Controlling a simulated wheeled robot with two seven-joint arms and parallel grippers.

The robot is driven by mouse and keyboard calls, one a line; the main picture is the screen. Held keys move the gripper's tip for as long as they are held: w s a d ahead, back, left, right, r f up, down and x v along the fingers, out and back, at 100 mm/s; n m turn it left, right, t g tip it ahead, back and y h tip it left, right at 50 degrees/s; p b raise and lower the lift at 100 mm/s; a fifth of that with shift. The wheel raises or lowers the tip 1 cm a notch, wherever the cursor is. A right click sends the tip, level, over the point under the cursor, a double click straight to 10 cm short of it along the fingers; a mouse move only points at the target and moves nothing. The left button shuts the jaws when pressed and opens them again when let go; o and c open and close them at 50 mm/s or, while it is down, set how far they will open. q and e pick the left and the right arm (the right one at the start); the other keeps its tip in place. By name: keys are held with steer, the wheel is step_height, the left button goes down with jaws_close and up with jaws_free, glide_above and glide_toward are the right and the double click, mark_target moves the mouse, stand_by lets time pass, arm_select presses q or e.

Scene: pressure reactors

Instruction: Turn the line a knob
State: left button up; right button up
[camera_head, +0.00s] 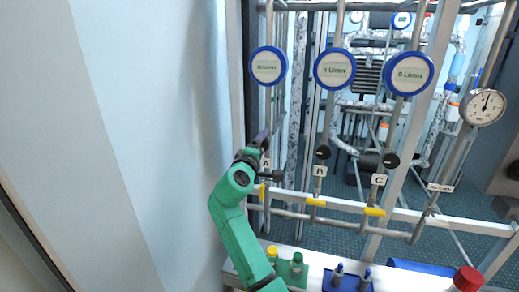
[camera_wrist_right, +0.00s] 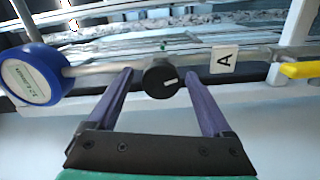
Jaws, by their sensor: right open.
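The line A knob (camera_wrist_right: 160,80) is round and black with a white mark, on a horizontal pipe in the wrist view. The label "A" (camera_wrist_right: 224,60) is just right of it. My right gripper (camera_wrist_right: 158,74) is open, with one purple finger on each side of the knob; I cannot tell whether they touch it. In the head view my green right arm reaches up from below to the label "A" (camera_head: 265,163), and the gripper (camera_head: 268,156) hides most or all of the knob. My left gripper is not in view.
Knob B (camera_head: 322,152) and knob C (camera_head: 390,160) are to the right. Blue-rimmed gauges (camera_head: 268,66) hang above. A pale wall (camera_head: 150,130) is close on the left. Below are bottles (camera_head: 297,262) and a red cap (camera_head: 468,278). A yellow handle (camera_wrist_right: 300,70) is beside label A.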

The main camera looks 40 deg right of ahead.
steer(key=b+v, duration=0.4)
steer(key=v, duration=1)
steer(key=shift+b, duration=0.3)
steer(key=shift+s, duration=0.1)
